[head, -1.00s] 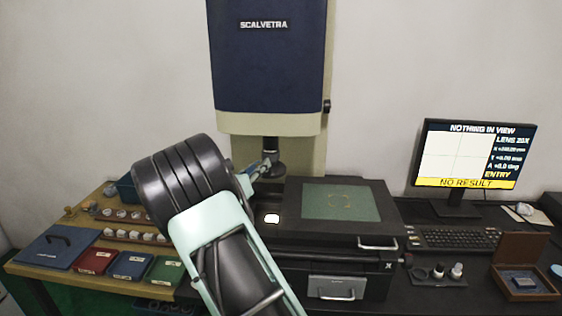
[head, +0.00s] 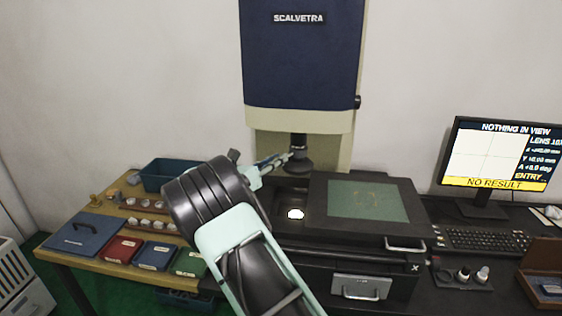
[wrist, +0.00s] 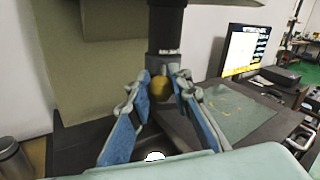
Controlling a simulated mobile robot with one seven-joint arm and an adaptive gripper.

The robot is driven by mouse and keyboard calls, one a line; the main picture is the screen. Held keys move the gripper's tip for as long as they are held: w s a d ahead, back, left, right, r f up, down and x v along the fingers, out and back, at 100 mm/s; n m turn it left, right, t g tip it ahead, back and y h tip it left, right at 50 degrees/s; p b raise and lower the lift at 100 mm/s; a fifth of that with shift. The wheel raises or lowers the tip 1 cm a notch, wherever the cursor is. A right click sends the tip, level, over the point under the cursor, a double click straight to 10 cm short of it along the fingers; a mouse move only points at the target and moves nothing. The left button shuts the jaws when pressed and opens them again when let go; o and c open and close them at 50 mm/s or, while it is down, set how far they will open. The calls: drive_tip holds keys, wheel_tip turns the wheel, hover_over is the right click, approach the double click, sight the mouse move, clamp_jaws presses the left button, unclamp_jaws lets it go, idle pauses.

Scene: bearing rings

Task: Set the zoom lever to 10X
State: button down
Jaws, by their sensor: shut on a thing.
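The zoom lever's yellow round knob (wrist: 160,88) shows in the wrist view just below the dark lens barrel (wrist: 165,35). My gripper (wrist: 162,84) has its blue-padded fingers on either side of the knob and is shut on it. In the head view my gripper (head: 285,160) is at the left of the lens barrel (head: 299,150), under the blue SCALVETRA housing (head: 300,55); the knob is hidden there. The monitor (head: 495,155) shows "NOTHING IN VIEW", "NO RESULT" and a lens line that seems to read 10X, cut by the picture edge.
The stage with a green glass plate (head: 368,200) lies right of the lens, a bright spot (head: 295,213) below it. Coloured boxes (head: 120,249) and a blue bin (head: 168,174) stand on the wooden table at left. A keyboard (head: 485,240) is at right.

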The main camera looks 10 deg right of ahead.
drive_tip(key=shift+w+a, duration=0.15)
drive_tip(key=shift+a, duration=0.1)
drive_tip(key=c, duration=1.8)
unclamp_jaws()
drive_tip(key=shift+o, duration=0.2)
drive_tip(key=v, duration=1.2)
